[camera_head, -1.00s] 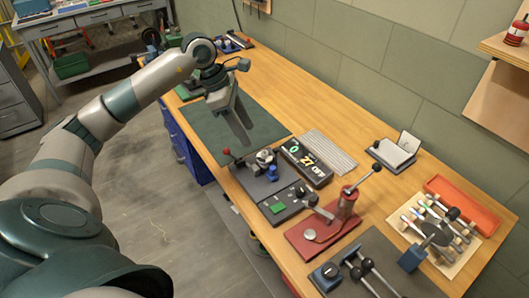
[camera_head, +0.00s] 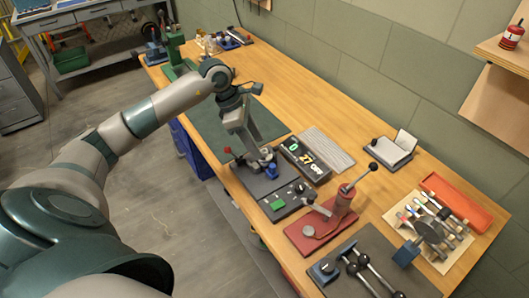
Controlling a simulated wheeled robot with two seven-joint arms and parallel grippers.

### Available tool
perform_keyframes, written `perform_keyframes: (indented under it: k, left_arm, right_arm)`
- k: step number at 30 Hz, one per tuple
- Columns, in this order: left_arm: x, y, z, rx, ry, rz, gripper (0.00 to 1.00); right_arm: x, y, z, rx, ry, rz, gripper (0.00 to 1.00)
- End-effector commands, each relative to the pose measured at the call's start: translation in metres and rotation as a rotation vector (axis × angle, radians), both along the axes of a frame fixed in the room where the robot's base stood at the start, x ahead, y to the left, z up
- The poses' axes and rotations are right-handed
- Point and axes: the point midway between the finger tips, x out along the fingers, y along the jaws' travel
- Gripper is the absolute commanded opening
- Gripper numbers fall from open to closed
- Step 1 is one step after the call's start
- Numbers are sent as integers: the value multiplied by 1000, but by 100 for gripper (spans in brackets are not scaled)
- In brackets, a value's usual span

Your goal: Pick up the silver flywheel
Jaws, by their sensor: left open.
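My left gripper (camera_head: 255,160) is open, pointing down over a dark grey base plate (camera_head: 258,183) on the workbench. A small round silver part (camera_head: 267,153), which looks like the silver flywheel, sits at the plate's back right beside a blue knob (camera_head: 271,169). The gripper's fingers are right at this silver part and partly hide it. I cannot tell whether they touch it or stand around it. My right gripper is not in view.
A black display box (camera_head: 303,161) stands close to the right. A red lever device (camera_head: 320,228) and a grey stand with black knobs (camera_head: 365,275) are nearer. The green mat (camera_head: 205,125) behind has free room. A tool board (camera_head: 435,235) lies at right.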

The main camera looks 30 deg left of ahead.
Motion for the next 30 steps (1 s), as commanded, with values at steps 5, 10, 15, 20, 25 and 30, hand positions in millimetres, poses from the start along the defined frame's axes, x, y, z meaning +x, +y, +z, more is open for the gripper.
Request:
perform_keyframes:
  k: [5, 10, 15, 20, 25, 30]
  left_arm:
    - [7, -9, -14, -3, 5, 1, 48]
    - [10, -13, -30, -1, 3, 1, 48]
    - [11, -14, -33, 0, 0, 1, 48]
    - [11, -14, -33, 1, 1, 1, 48]
    - [11, -14, -33, 1, 1, 1, 48]
    - [10, -14, -33, 0, 2, 1, 12]
  right_arm:
    - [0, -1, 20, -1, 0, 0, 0]
    - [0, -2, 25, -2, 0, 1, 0]
    - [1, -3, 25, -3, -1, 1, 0]
    - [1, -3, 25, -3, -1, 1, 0]
    - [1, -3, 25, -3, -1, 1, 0]
    - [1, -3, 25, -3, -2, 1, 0]
